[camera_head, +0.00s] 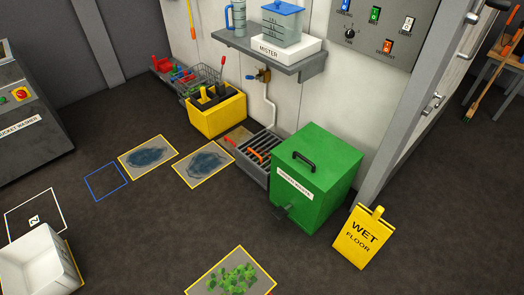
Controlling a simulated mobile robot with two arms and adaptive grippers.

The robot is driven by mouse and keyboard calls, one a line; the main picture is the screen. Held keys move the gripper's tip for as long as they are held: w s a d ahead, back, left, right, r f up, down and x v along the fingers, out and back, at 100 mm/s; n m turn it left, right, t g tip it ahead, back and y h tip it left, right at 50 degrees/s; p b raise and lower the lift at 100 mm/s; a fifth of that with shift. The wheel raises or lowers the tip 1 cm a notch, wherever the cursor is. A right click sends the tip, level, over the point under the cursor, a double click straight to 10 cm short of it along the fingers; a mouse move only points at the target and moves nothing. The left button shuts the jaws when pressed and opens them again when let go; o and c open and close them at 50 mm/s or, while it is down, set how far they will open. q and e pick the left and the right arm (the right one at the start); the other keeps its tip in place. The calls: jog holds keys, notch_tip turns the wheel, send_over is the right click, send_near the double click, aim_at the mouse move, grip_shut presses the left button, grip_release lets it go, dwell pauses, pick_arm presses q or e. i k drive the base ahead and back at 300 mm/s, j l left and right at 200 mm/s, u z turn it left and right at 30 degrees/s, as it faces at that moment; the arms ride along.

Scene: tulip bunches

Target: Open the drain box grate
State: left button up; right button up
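The drain box (247,171) is a low grey box on the floor against the wall, left of the green bin. Its grate (268,143), a set of dark parallel bars, appears to lie flat across the top. An orange handle (258,155) shows on the grate. The right end of the drain box is partly hidden by the green bin. Neither of my grippers is in view.
A green lidded bin (318,175) stands close to the right. A yellow bucket (217,112) is to the left, and a yellow wet floor sign (360,236) at the right. Floor patches (203,164) lie in front. A shelf (270,55) overhangs behind.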

aim_at(266, 147)
jog(key=i+j+z, duration=0.1)
jog(key=z, duration=0.3)
jog(key=i+j+z, duration=0.15)
jog(key=z, duration=0.25)
jog(key=j+z, duration=0.15)
jog(key=z, duration=0.25)
jog(key=i, duration=0.05)
